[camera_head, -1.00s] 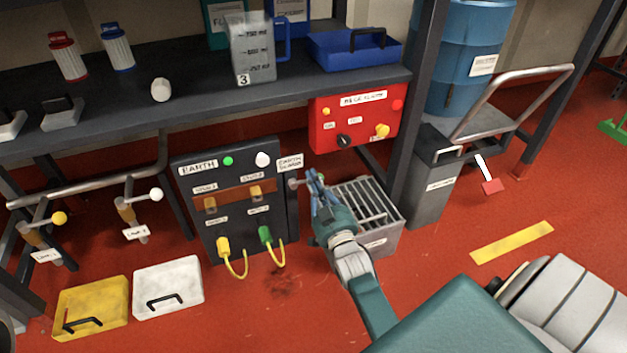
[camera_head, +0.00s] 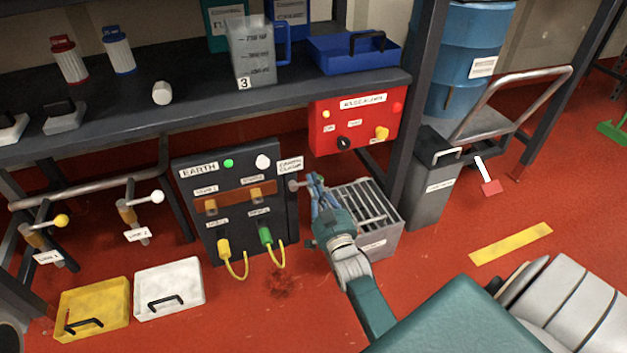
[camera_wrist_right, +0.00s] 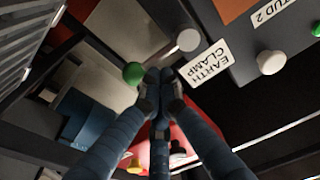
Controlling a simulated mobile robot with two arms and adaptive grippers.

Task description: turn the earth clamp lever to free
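The earth clamp lever sits on the right side of the dark earth panel (camera_head: 215,232). Its round grey hub (camera_wrist_right: 188,40) shows beside the EARTH CLAMP label (camera_wrist_right: 207,63) in the right wrist view. A green ball (camera_wrist_right: 133,73) lies to the left of the hub, and the bar between them is partly hidden. My right gripper (camera_head: 315,183) is at the lever, right of the panel. Its fingertips (camera_wrist_right: 161,84) are close together beside the green ball; whether they grip the bar is hidden. My left gripper is not in view.
A grey slotted box (camera_head: 388,243) stands behind and right of my right gripper. A red panel (camera_head: 357,122) hangs under the bench (camera_head: 200,108). Yellow (camera_head: 118,292) and white (camera_head: 190,276) trays lie on the floor at left. Yellow cables (camera_head: 241,268) hang from the earth panel.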

